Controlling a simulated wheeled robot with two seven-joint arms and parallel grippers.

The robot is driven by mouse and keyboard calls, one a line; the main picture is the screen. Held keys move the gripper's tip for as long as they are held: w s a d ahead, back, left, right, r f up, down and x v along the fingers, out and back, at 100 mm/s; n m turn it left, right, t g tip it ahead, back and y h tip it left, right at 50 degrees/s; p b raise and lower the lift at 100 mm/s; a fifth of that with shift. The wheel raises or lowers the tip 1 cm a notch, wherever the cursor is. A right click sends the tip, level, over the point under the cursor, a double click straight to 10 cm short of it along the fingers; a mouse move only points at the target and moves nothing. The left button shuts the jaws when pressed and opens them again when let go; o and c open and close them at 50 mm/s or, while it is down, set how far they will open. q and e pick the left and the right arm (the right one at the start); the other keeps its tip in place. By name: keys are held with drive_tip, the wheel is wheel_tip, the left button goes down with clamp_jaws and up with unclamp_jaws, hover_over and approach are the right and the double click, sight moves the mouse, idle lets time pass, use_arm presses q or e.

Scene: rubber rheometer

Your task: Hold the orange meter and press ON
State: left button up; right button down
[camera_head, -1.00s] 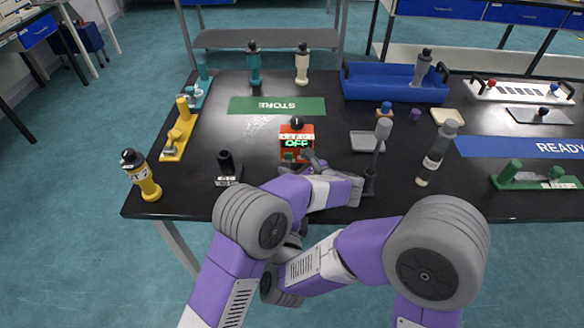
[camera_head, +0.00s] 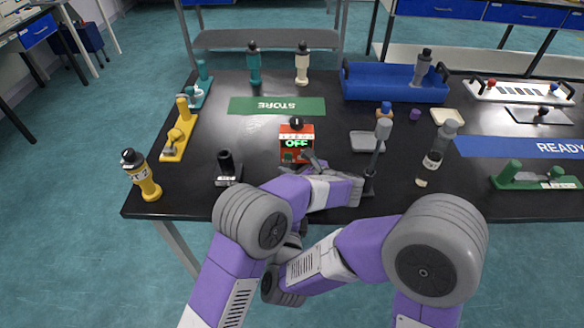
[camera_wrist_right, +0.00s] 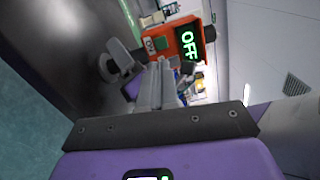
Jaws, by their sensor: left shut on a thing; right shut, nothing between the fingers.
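The orange meter (camera_head: 296,132) is at the front middle of the black table, its display glowing green with OFF. It has a black knob on top and a green button low on its face. The meter (camera_wrist_right: 187,40) also shows in the right wrist view, turned sideways. My left gripper (camera_head: 314,160) is at the meter's lower right, shut on it; its exact grip is partly hidden. My right gripper (camera_wrist_right: 163,68) is shut and empty, its fingertips close to the green button (camera_wrist_right: 162,43). I cannot tell whether they touch. My arms hide it in the head view.
A black holder (camera_head: 228,170) and a yellow bottle (camera_head: 142,178) stand left of the meter. A grey tray (camera_head: 366,141), an upright grey tool (camera_head: 381,145) and a grey bottle (camera_head: 438,150) stand to the right. The green STORE mat (camera_head: 250,105) lies behind, empty.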

wheel_tip(320, 180, down, 3)
drive_tip(key=w+a+n+y, duration=0.1)
drive_tip(key=a+n+y, duration=0.1)
drive_tip(key=n+y, duration=0.25)
drive_tip(key=n+t+y, duration=0.3)
drive_tip(key=y, duration=0.3)
approach(282, 149)
drive_tip(key=shift+h, duration=0.25)
drive_tip(key=shift+w+a+r, duration=1.05)
drive_tip(key=shift+w+a, duration=0.15)
drive_tip(key=shift+w, duration=0.1)
drive_tip(key=shift+w, duration=0.1)
idle(0.8)
drive_tip(key=shift+w+d, duration=0.1)
drive_tip(key=shift+w, duration=0.3)
